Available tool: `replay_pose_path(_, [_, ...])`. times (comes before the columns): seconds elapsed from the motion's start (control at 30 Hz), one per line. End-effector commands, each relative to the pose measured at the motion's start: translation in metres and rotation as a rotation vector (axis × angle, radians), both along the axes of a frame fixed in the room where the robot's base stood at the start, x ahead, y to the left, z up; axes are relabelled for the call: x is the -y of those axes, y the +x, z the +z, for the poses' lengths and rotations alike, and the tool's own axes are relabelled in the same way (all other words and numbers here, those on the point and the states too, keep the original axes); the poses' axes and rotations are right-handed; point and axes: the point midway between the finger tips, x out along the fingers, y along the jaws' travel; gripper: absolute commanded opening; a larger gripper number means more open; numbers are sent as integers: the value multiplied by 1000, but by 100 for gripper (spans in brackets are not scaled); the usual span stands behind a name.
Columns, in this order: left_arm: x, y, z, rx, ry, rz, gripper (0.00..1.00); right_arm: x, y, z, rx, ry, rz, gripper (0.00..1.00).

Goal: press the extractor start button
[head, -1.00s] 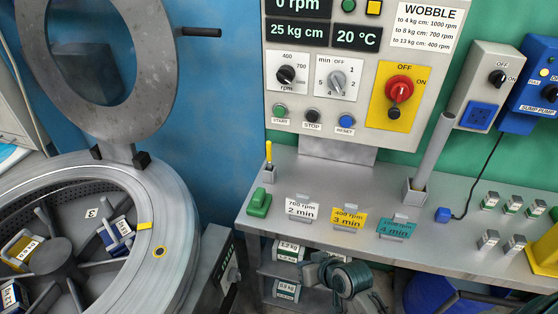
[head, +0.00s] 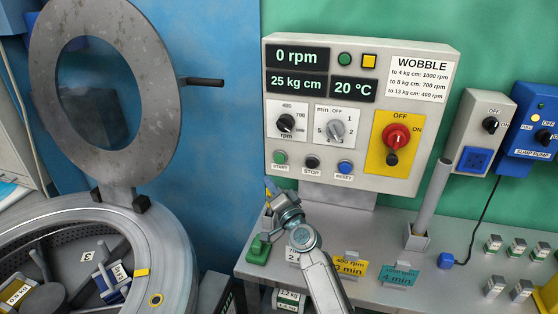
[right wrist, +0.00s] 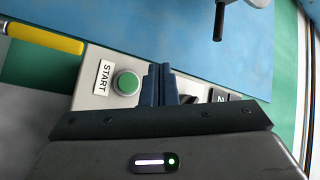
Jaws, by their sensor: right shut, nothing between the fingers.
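The green start button (head: 280,158) sits at the lower left of the grey extractor panel (head: 450,75), above its START label. It also shows in the right wrist view (right wrist: 127,83), just left of my fingers. My right gripper (head: 270,186) is shut and empty, below and slightly left of the button in the head view. In the right wrist view its dark blue fingertips (right wrist: 161,72) are together, beside the button; I cannot tell whether they touch the panel. My left gripper is not in view.
The stop button (head: 312,161) and blue reset button (head: 345,167) are to the right. A yellow-handled tool (right wrist: 45,37) is close by in the wrist view. The open drum lid (head: 158,120) stands left. Cards (head: 350,266) and a grey tube (head: 432,200) stand on the bench.

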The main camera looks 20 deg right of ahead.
Motion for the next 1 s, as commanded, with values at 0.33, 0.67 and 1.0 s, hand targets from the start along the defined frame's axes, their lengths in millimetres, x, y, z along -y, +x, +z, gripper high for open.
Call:
replay_pose_path(0.33, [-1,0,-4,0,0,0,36,7,10,-1,0,-5,1,0])
replay_pose_path(0.67, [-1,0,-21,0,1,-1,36,33,48,-2,0,-4,0,0])
replay_pose_path(1.0, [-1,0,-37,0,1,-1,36,48,71,-2,-1,-3,0,0])
